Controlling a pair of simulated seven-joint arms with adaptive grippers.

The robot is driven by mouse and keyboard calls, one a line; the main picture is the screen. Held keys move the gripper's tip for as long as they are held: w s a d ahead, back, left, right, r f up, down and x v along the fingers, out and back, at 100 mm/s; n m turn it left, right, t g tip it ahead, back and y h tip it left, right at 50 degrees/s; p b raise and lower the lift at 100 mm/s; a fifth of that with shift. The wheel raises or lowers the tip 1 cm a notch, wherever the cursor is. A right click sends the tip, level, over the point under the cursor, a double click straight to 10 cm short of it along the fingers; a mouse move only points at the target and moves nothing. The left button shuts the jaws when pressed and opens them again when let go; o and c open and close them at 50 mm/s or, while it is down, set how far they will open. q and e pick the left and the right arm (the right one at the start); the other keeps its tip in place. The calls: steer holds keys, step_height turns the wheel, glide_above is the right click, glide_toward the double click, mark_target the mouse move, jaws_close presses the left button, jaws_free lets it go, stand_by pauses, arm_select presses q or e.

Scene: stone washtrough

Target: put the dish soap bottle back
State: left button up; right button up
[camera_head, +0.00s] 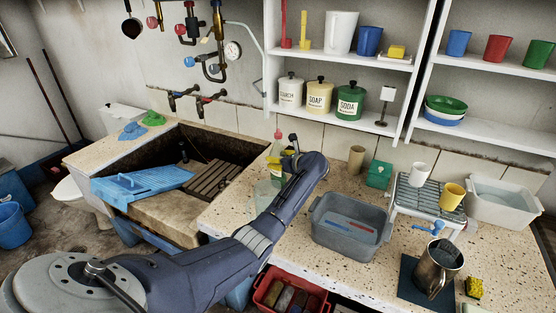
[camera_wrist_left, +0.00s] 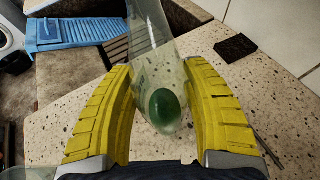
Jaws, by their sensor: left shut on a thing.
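The dish soap bottle (camera_head: 277,148) is clear and pale green with a reddish top. It is at the counter beside the sink's right end. My left gripper (camera_head: 281,156) is shut on it, and my forearm hides part of the bottle in the head view. In the left wrist view the bottle (camera_wrist_left: 150,45) stands between the yellow fingers of my left gripper (camera_wrist_left: 158,72), with a rounded green part facing the camera. Whether its base touches the counter I cannot tell. My right gripper is not in view.
A stone sink (camera_head: 210,145) with a blue washboard (camera_head: 140,186) lies left. A grey basin (camera_head: 350,225), a green box (camera_head: 379,174) and a beige cup (camera_head: 356,158) stand right on the speckled counter. Shelves (camera_head: 350,130) hang above. A dark block (camera_wrist_left: 235,47) lies near the bottle.

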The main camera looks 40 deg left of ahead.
arm_select(q)
steer(key=o, duration=1.4)
steer(key=v, duration=1.2)
steer(key=shift+r, duration=0.1)
